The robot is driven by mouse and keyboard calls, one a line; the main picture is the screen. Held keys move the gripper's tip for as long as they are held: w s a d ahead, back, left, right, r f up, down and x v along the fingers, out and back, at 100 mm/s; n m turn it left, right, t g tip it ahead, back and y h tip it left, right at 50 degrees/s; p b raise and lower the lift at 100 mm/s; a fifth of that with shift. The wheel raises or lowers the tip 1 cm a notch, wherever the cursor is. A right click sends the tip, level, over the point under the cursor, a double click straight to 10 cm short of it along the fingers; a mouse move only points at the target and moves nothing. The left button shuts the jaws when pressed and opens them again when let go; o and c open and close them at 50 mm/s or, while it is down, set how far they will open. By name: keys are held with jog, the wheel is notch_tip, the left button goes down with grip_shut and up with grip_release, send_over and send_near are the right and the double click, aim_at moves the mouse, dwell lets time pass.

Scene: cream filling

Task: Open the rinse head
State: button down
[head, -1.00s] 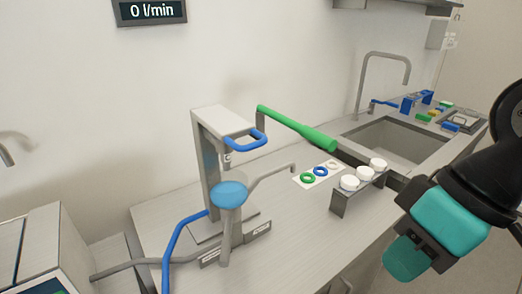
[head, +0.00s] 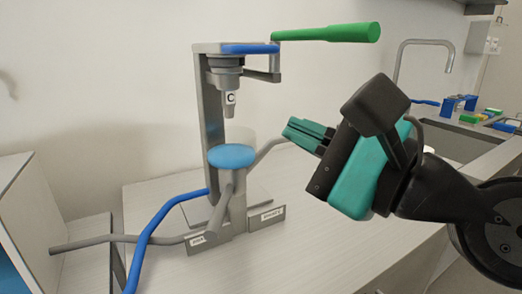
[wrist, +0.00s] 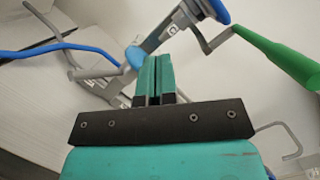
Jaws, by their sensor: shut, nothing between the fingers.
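A grey stand (head: 212,130) rises from the counter and carries a head with a nozzle (head: 230,100). My gripper (head: 290,128) is shut and empty, to the right of the nozzle and below the green lever, touching neither. In the wrist view its fingers (wrist: 153,72) are together, with the green lever (wrist: 285,52) at upper right.
A blue hose (head: 155,225) and a grey pipe (head: 100,241) run left from the stand's foot. The sink (head: 470,145) and tap (head: 425,42) are at the back right. The front counter (head: 320,255) is clear.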

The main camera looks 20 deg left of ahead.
notch_tip(320, 180, down, 3)
jog(key=a+m+t+y+b, duration=0.1)
jog(key=m+t+b, duration=0.1)
jog(key=m, duration=0.2)
jog(key=m+t+p, duration=0.6)
jog(key=m+p, duration=0.4)
send_near(231, 50)
jog(key=w+a+r, duration=0.2)
jog(key=w, duration=0.3)
jog(key=shift+a+r, duration=0.15)
jog(key=shift+r, duration=0.2)
jog(key=shift+w, duration=0.15)
